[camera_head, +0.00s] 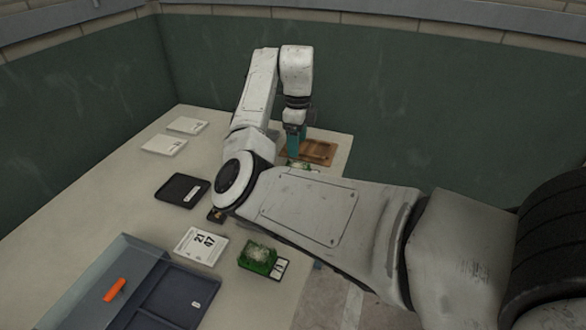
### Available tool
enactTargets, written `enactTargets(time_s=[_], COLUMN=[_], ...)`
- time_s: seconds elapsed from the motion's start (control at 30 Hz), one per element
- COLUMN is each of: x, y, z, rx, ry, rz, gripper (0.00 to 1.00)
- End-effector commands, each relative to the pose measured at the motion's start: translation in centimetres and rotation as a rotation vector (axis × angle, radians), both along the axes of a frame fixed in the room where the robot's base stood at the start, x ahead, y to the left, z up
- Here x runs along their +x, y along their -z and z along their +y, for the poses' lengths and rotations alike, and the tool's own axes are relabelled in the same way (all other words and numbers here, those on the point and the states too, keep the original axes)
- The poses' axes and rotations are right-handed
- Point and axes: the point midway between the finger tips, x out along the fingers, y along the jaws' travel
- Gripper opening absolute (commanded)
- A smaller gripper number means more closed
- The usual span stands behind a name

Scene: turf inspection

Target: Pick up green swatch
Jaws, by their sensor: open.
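My gripper (295,152) points down at the far end of the table, beside a brown wooden board. Its fingers are small and partly hidden behind my arm. A pale green piece (301,165) shows just below the fingers; I cannot tell whether they touch it. A darker green block with a pale, grassy top (259,257) sits nearer, at the front right of the table, well apart from my gripper. A small label card (280,268) lies against its right side. I cannot tell which green piece is the swatch.
The brown board (318,151) lies at the table's far right. A black tray (182,188), a white numbered card (201,245) and two white cards (164,145) (187,125) lie on the table. A blue-grey case (133,282) with an orange item (115,289) is in front. Green walls stand behind.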

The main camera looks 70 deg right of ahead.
Motion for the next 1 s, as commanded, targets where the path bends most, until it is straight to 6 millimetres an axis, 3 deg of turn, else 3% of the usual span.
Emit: enactTargets(time_s=[0.1,0.37,0.7,1.0], x=[0.0,0.0,-0.4,-0.4], y=[1.9,3.9,8.2,8.7], z=[0.1,0.0,0.1,0.0], rx=[0.002,0.000,0.002,0.000], ry=[-0.003,-0.001,-0.002,-0.002], rz=[0.001,0.000,0.000,-0.001], gripper=[0.71,0.71,0.71,0.71])
